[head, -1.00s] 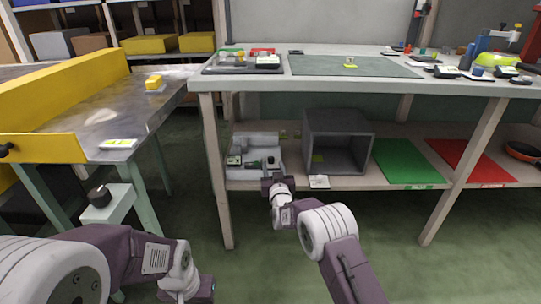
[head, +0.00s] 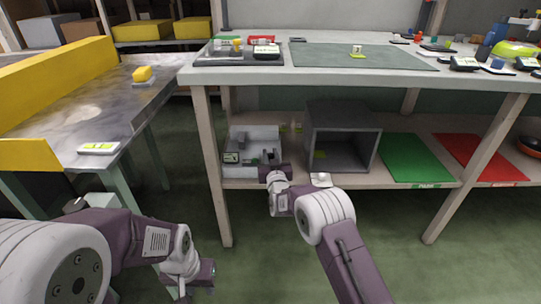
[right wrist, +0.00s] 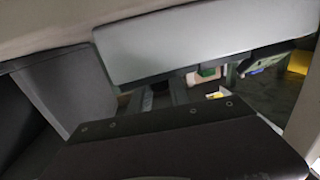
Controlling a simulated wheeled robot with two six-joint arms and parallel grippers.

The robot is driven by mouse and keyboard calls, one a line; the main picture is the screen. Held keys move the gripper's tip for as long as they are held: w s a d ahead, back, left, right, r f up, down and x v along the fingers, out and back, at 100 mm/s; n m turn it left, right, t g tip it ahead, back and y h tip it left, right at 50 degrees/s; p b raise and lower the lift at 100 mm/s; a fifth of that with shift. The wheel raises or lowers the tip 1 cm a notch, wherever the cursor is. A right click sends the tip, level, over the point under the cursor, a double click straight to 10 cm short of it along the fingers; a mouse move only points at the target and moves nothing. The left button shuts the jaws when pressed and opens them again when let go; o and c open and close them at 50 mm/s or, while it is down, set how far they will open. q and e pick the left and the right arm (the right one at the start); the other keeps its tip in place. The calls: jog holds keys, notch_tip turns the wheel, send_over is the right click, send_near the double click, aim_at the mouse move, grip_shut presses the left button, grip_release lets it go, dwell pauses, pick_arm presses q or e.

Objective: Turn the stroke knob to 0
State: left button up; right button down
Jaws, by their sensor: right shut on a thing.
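A pale grey box (head: 75,205) beside the steel table at the left shows only in part in the head view. My left arm covers most of it, and the black knob on it is hidden now. My left gripper (head: 207,274) hangs low over the floor, right of the box and apart from it; its jaw opening is unclear. The right wrist view is mostly filled by dark and grey surfaces close up.
A steel table (head: 75,125) with a yellow guard (head: 60,75) stands at the left. The workbench (head: 240,78) spans the right. Its lower shelf holds an open grey bin (head: 375,158), a green mat (head: 415,160) and a red mat (head: 480,157). Open floor lies between.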

jog(key=shift+d+y, duration=0.1)
jog(key=shift+y, duration=0.2)
jog(key=n+y, duration=0.2)
jog(key=shift+g+y, duration=0.3)
jog(key=shift+g, duration=0.1)
jog(key=n+g+y+p, duration=0.1)
jog(key=n+y, duration=0.1)
jog(key=y, duration=0.1)
jog(key=shift+r, duration=0.1)
jog(key=shift+n+g+y, duration=0.5)
jog(key=shift+f+n+g+y+b, duration=0.3)
jog(key=shift+n+g+y+b, duration=0.45)
jog(key=shift+y, duration=0.25)
jog(key=shift+r+n+g+y+b, duration=0.15)
jog(key=shift+n+g+y+b, duration=0.3)
jog(key=shift+n+y+b, duration=0.2)
jog(key=c, duration=1.2)
grip_release()
